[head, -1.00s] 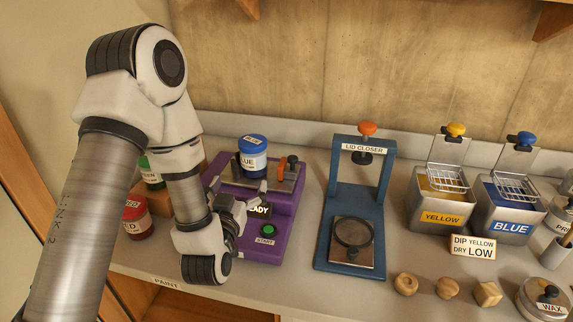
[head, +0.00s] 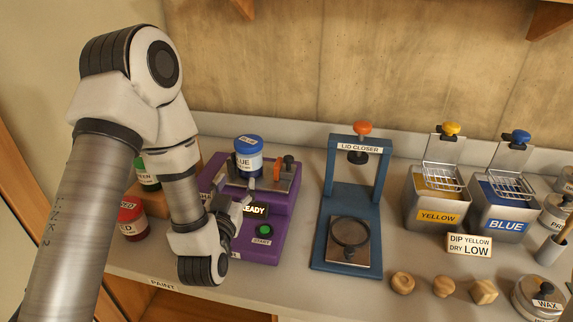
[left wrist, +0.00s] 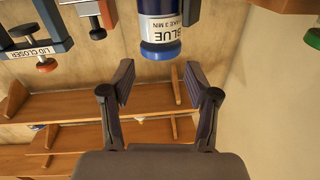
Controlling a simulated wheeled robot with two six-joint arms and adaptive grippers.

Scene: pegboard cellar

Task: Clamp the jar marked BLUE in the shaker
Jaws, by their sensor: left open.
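The jar marked BLUE (head: 248,157), white-labelled with a blue lid, stands upright on the metal top plate of the purple shaker (head: 272,226). An orange and black clamp part (head: 277,171) sits just right of the jar. The shaker's display reads READY, above a green START button (head: 264,230). My left gripper (head: 245,192) is at the shaker's front, close to the jar and partly hidden by its own wrist. In the left wrist view the gripper (left wrist: 158,75) is open and empty, with the jar (left wrist: 161,22) just beyond its fingertips. My right gripper is not in view.
A red jar (head: 132,221) and a green jar (head: 149,175) stand left, partly behind my arm. Right of the shaker are the blue lid closer (head: 326,245), yellow and blue dip tanks (head: 437,217) (head: 507,226), and wooden pieces (head: 444,287). Bare counter separates shaker and lid closer.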

